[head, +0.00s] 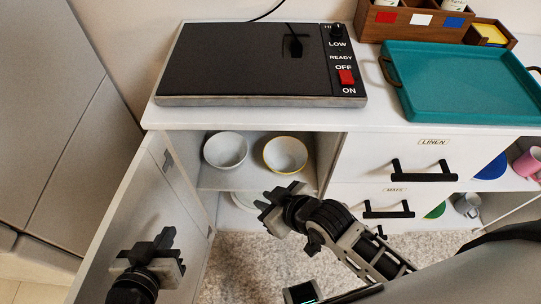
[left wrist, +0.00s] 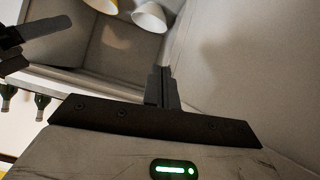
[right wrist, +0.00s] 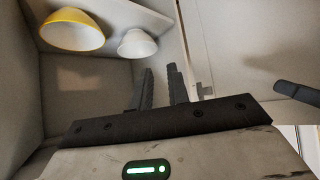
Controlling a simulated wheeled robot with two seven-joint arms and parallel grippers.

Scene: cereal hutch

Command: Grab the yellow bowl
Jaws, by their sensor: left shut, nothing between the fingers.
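The yellow bowl (head: 285,155), pale inside with a yellow rim, sits on the cabinet's upper shelf, right of a white bowl (head: 225,150). It shows yellow outside in the right wrist view (right wrist: 72,32) and partly at the top edge of the left wrist view (left wrist: 103,5). My right gripper (head: 275,196) is open and empty, in front of the cabinet and below the yellow bowl, apart from it. My left gripper (head: 153,245) is shut and empty, lower left in front of the open door.
The open cabinet door (head: 140,205) stands at the left of the opening. A hot plate (head: 245,62) and a teal tray (head: 460,80) rest on the counter above. Drawers with black handles (head: 422,170) are to the right. A pale dish (head: 243,200) is on the lower level.

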